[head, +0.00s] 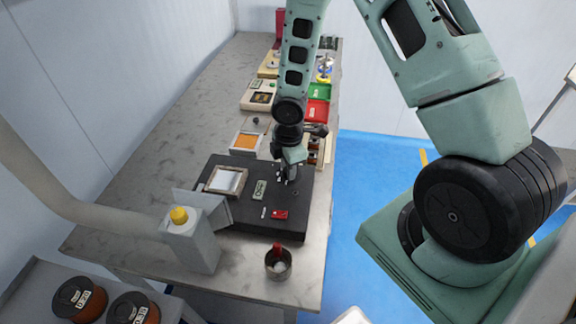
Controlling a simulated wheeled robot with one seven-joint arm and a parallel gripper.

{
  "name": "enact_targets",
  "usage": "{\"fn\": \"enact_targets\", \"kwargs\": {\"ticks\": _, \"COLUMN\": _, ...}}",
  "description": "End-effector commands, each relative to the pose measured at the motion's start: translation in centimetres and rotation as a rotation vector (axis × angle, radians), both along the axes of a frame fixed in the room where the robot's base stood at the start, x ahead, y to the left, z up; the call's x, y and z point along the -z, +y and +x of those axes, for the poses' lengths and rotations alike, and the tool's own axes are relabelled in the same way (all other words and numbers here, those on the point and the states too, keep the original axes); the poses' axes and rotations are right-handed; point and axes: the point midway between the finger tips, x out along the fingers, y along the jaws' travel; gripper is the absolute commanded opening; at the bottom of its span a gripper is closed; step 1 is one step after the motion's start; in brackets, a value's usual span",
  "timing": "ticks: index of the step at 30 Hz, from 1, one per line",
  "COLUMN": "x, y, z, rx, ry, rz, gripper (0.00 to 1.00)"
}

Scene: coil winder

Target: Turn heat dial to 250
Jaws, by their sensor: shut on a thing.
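My gripper (284,176) is low over the right part of the dark mat (205,204) in the head view. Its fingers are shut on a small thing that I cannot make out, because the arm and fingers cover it. I cannot tell whether it touches the mat. No heat dial marked 250 can be read from here. A cream device (249,101) with a dark panel stands farther back on the bench, apart from my gripper; its small controls are too small to read.
On the mat lie a framed white tray (226,181), a green piece (259,190) and a red piece (280,214). A grey box with a yellow button (179,216) stands at its left front. A cup (278,265) stands in front. The bench's left side (170,140) is clear.

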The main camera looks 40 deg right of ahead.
Motion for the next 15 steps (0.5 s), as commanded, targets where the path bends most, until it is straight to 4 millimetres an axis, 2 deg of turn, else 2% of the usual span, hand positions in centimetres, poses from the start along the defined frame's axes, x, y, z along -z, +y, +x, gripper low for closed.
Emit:
{"fn": "enact_targets", "kwargs": {"ticks": 8, "x": -0.03, "y": -0.06, "z": 0.06, "rx": -0.002, "ry": -0.001, "rz": -0.001, "gripper": 0.05}}
{"fn": "enact_targets", "kwargs": {"ticks": 9, "x": -0.04, "y": -0.06, "z": 0.06, "rx": -0.002, "ry": -0.001, "rz": -0.001, "gripper": 0.34}}
{"fn": "enact_targets", "kwargs": {"ticks": 11, "x": -0.03, "y": -0.06, "z": 0.06, "rx": -0.001, "ry": -0.001, "rz": -0.001, "gripper": 0.50}}
{"fn": "enact_targets", "kwargs": {"ticks": 15, "x": -0.02, "y": -0.04, "z": 0.04, "rx": -0.001, "ry": -0.001, "rz": -0.001, "gripper": 0.50}}
